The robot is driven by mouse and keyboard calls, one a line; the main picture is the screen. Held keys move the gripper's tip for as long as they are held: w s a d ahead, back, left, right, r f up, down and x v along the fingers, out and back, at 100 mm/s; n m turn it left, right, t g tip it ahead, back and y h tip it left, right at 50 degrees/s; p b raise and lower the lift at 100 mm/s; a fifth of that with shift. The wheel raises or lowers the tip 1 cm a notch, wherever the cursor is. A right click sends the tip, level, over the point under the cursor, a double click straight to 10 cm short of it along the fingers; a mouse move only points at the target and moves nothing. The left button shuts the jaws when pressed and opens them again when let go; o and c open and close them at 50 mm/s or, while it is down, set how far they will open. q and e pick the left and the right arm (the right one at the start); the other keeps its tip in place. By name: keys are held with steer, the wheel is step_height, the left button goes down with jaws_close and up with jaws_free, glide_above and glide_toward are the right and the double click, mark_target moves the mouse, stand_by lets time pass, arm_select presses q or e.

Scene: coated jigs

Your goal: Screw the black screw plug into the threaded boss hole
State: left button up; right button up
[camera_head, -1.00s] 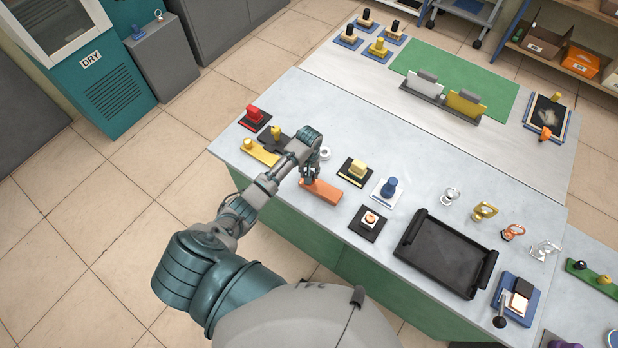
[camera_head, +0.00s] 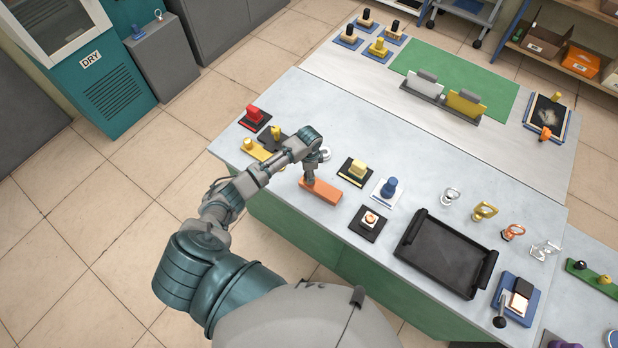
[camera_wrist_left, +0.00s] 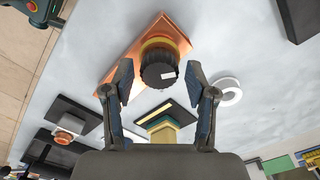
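The black screw plug (camera_wrist_left: 158,74) shows in the left wrist view as a round ribbed knob with a small white mark. It stands at a yellow and red ring, the boss (camera_wrist_left: 163,40), on an orange block (camera_wrist_left: 126,54). The ring hides the hole and the plug's thread. In the head view the orange block (camera_head: 340,191) lies near the table's front edge. My left gripper (camera_head: 308,181) is over its left end and hides the plug there. In the wrist view its fingers (camera_wrist_left: 158,82) are open on either side of the plug, with gaps. My right gripper is out of view.
A white ring (camera_wrist_left: 229,91) lies close to the block. A black plate with a yellow block (camera_head: 356,169) and a black plate with a white-orange part (camera_head: 370,219) are to its right. Yellow and red fixtures (camera_head: 254,116) stand left. A black tray (camera_head: 446,254) lies farther right.

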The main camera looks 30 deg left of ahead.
arm_select(q)
steer(key=shift+r, duration=2.55)
